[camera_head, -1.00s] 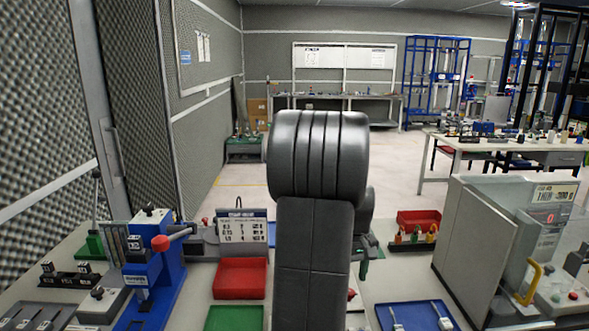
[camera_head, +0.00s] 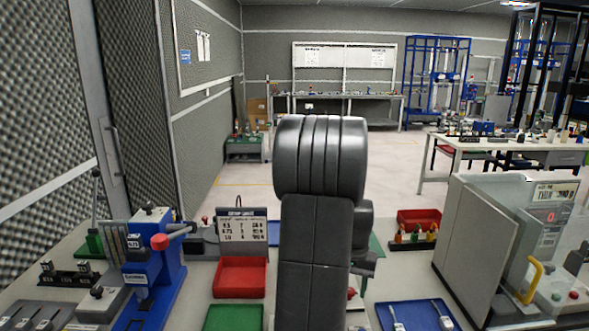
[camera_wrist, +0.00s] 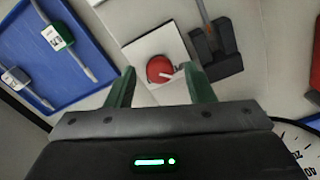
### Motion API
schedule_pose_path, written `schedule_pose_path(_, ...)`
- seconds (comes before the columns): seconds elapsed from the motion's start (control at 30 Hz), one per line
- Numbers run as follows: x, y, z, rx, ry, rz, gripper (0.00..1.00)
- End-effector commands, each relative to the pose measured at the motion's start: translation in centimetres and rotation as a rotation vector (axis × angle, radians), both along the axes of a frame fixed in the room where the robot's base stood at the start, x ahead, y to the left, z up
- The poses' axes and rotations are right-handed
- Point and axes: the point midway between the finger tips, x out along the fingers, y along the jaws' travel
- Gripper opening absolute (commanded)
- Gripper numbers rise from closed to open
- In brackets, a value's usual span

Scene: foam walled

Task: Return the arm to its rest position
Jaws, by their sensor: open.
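My gripper (camera_wrist: 162,84) shows in the wrist view with its two green fingers apart and nothing held between them. Beyond the fingers lies a white plate with a round red knob (camera_wrist: 160,69). In the head view my dark grey arm stands up in the middle of the picture, its thick rounded joint at the top. It hides part of the bench behind it. My gripper is hidden behind the arm in that view.
The blue tray (camera_head: 414,327) with labelled tools also shows in the wrist view (camera_wrist: 77,88). A blue press (camera_head: 150,262), red tray (camera_head: 240,290) and green tray (camera_head: 233,322) stand left of my arm. A grey machine (camera_head: 478,235) stands right. A dark forked part (camera_wrist: 215,55) lies near the plate.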

Motion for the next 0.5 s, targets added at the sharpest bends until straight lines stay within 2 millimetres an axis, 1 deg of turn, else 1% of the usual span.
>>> schedule_pose_path(0.5, -0.04, -0.09, -0.03, 0.0, 0.0, -0.41, 0.48)
